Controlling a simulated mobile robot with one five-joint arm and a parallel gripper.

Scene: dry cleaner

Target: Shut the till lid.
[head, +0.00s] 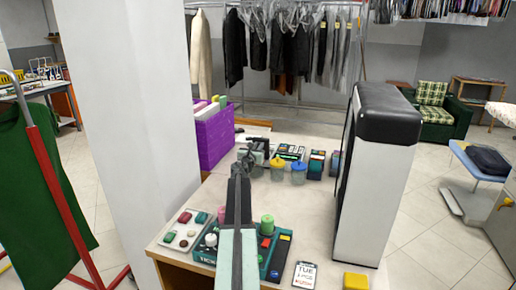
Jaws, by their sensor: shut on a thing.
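My gripper (246,157) is at the far part of the counter, at the end of my outstretched arm. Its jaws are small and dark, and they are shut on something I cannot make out. A small grey-green box (260,147) is right behind and beside it. I cannot tell for certain which thing is the till, or how its lid stands. A dark tray with coloured pieces (290,151) lies just right of the gripper. A tall white and black unit (378,170) stands upright at the counter's right side.
A yellow-lidded jar (278,170) and a blue-lidded jar (298,174) stand close right of the gripper. A purple crate (215,138) is to its left. My arm passes over a teal tray (272,258) on the counter (310,215). The counter's middle is mostly clear.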

